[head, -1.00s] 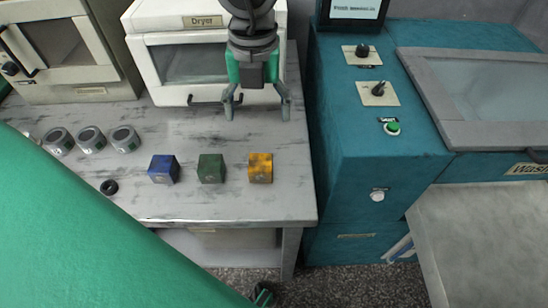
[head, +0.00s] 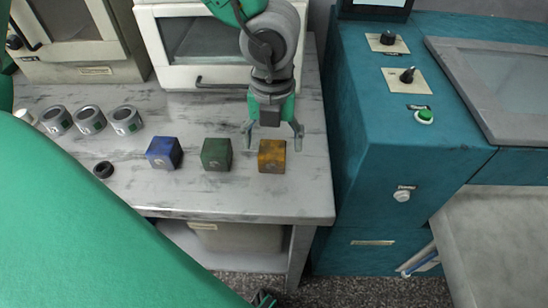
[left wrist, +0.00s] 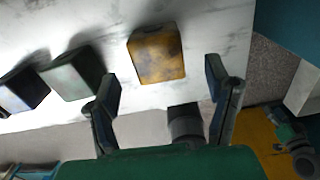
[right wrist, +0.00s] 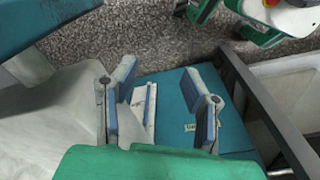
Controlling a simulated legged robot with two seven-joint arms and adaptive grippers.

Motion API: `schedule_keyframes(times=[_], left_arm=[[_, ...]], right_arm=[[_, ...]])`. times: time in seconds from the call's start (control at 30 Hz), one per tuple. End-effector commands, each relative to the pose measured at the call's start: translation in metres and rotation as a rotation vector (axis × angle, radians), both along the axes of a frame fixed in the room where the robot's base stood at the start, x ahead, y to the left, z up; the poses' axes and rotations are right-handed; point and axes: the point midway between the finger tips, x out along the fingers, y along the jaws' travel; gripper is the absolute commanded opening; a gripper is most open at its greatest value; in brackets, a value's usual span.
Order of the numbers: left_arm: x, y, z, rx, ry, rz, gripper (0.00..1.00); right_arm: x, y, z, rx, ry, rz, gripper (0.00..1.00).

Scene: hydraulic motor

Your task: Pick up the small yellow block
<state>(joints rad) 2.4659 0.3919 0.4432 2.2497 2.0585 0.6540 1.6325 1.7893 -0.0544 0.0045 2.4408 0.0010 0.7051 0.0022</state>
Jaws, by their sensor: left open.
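The small yellow block (head: 272,157) stands on the grey table near its front right part, the rightmost of three blocks. It also shows in the left wrist view (left wrist: 156,55), ahead of the fingers and roughly between their lines. My left gripper (head: 273,135) is open and empty, pointing down just behind and above the yellow block, with no visible contact. In the left wrist view its two fingers (left wrist: 165,95) are spread apart.
A green block (head: 216,154) and a blue block (head: 164,153) stand left of the yellow one. Several grey cylinders (head: 90,120) and a black ring (head: 103,170) lie further left. A dryer (head: 200,48) stands behind; a teal cabinet (head: 372,150) rises right of the table.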

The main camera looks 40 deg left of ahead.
Motion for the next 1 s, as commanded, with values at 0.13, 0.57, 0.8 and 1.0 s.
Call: schedule_keyframes(times=[0.13, 0.57, 0.8, 1.0], left_arm=[[0.000, 0.000, -0.008, 0.000, -0.001, 0.000, 0.72], [0.005, 0.002, -0.058, 0.002, 0.001, 0.000, 0.72], [0.005, 0.002, -0.057, -0.001, 0.000, 0.001, 0.61], [0.005, 0.002, -0.058, 0.000, 0.000, 0.001, 0.01]], right_arm=[[0.000, 0.000, -0.003, 0.000, 0.000, 0.000, 0.40], [0.000, 0.000, -0.023, 0.000, 0.000, 0.000, 0.40], [0.000, 0.000, -0.022, 0.000, 0.000, 0.000, 0.40], [0.000, 0.000, -0.022, 0.000, 0.000, 0.000, 0.40]])
